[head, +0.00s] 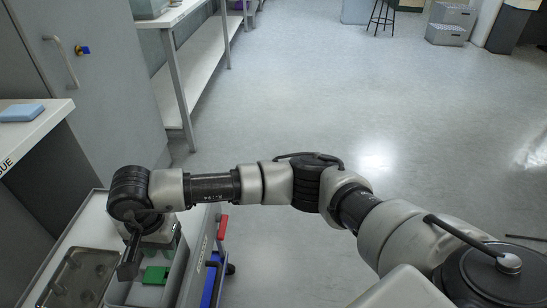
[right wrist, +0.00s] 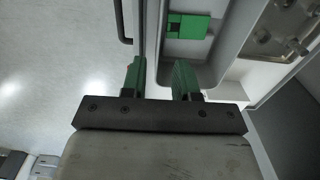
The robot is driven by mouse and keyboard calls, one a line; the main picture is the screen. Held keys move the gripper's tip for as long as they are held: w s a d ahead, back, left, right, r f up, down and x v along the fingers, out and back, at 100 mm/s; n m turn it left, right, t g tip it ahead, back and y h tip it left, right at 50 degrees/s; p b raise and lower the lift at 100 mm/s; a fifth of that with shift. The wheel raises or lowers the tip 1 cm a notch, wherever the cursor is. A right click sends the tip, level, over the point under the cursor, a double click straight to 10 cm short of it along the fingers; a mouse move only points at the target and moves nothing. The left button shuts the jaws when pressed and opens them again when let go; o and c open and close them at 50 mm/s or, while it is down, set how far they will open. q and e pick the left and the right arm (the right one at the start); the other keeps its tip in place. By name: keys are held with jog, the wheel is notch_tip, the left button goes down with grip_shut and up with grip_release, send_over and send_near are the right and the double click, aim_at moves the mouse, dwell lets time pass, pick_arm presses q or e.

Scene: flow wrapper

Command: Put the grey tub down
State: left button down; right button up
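The grey tub (head: 176,284) sits on the left, at the bottom of the head view, on a grey-white cart. A green block (head: 155,275) lies inside it. In the right wrist view the tub's wall (right wrist: 158,40) runs up the middle, and the green block (right wrist: 187,25) shows in the tub. My right gripper (right wrist: 160,72) points down at the tub's end, with its two green fingers apart and the wall between them. Whether they press on it is unclear. In the head view my right gripper's fingers are mostly hidden by the wrist. My left gripper is out of view.
A grey cabinet (head: 95,90) and a shelf table (head: 190,85) stand behind. Open floor lies right.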

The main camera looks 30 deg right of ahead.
jog(key=s+a+r+m+g+y, duration=0.2)
jog(key=s+a+g+y, duration=0.1)
jog(key=s+a+y, duration=0.6)
jog(key=a+r+m+t+y, duration=0.2)
jog(key=a+r+m+y, duration=0.2)
jog(key=r+m+y, duration=0.8)
jog(key=w+d+r+m+t+h, duration=0.1)
jog(key=w+d+m+t+h, duration=0.5)
jog(key=m+t, duration=0.55)
jog(key=w+d+m+t+h, duration=0.1)
jog(key=d+m+t+h, duration=0.2)
jog(key=d+m+t, duration=0.9)
jog(key=d+f+m+g+h, duration=0.55)
jog(key=f+m+h, duration=0.4)
jog(key=m, duration=0.55)
jog(key=s+d+f+m+g+h, duration=0.1)
jog(key=s+d+f+m+g, duration=0.3)
jog(key=s, duration=0.6)
jog(key=s+d+f+m+g+h, duration=0.1)
jog(key=s+d+f+m+g, duration=0.4)
jog(key=s+f+g, duration=0.4)
notch_tip(320, 180, down, 2)
jog(key=shift+s+d+f+m, duration=0.1)
jog(key=shift+s+d+m, duration=0.2)
jog(key=shift+s+m, duration=0.3)
